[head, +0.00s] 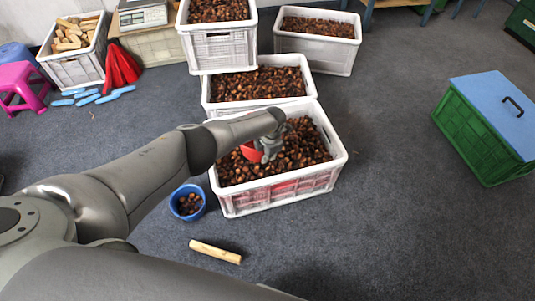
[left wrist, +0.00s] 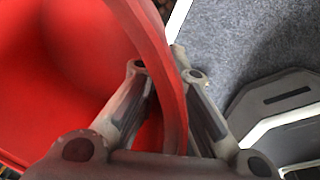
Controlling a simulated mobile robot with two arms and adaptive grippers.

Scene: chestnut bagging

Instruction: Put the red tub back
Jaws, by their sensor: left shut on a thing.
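The red tub (head: 250,152) is in the front white crate (head: 338,160), at the chestnuts (head: 305,150) there. My left gripper (head: 268,150) is over that crate and shut on the tub's wall. In the left wrist view the red tub (left wrist: 60,70) fills the left side, and its rim runs between the two fingers of my left gripper (left wrist: 165,85). The inside of the tub that shows looks empty. How far it sits in the chestnuts is hidden by the gripper. My right gripper is not in view.
A blue tub (head: 187,203) with chestnuts stands on the floor left of the front crate. A wooden stick (head: 215,251) lies in front. More chestnut crates (head: 260,90) stand behind. A green crate with a blue lid (head: 490,115) is at the right, with clear floor between.

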